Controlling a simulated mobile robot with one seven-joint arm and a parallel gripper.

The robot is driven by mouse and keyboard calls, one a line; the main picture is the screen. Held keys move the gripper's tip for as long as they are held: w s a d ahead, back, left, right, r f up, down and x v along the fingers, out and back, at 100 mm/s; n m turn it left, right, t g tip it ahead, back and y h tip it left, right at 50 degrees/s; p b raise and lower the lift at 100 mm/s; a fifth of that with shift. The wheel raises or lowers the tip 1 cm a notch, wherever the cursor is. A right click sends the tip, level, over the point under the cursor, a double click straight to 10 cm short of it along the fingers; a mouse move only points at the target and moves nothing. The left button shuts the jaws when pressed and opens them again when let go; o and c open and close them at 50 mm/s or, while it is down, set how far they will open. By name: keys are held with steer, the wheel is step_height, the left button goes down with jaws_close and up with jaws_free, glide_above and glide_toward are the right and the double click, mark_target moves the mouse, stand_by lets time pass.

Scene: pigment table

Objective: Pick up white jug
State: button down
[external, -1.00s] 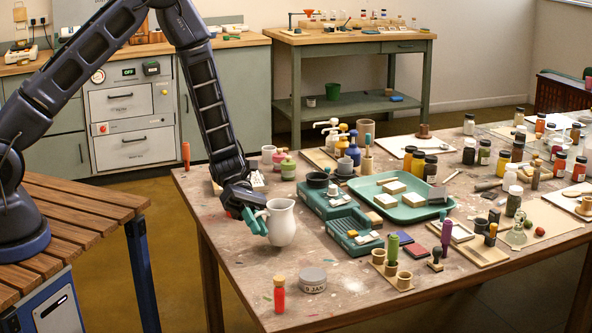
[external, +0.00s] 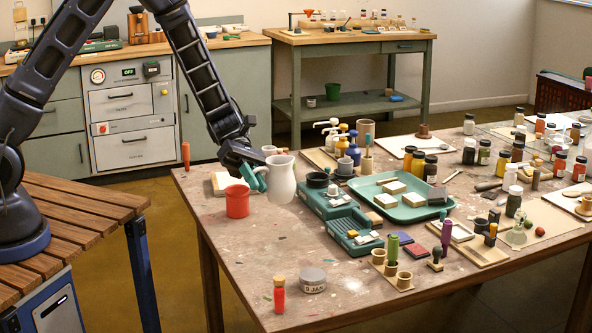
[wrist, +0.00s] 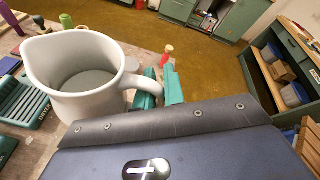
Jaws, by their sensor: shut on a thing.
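The white jug (external: 281,179) is in the air above the back left part of the table, upright or nearly so. My gripper (external: 256,180) has teal fingers and is shut on the jug's handle, at the jug's left side in the external view. In the wrist view the jug (wrist: 82,78) fills the left, its open top and empty inside showing. The teal fingertips (wrist: 158,90) there close around its handle.
A red cup (external: 237,202) stands on the table just left of and below the jug. A green ridged tray (external: 352,236) and a teal tray (external: 428,212) lie to the right. A red bottle (external: 279,296) and a round tin (external: 313,281) stand near the front edge, with bare tabletop behind them.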

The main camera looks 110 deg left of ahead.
step_height(320, 180, up, 7)
stand_by(0.7)
steer(key=shift+r, duration=0.2)
stand_by(0.4)
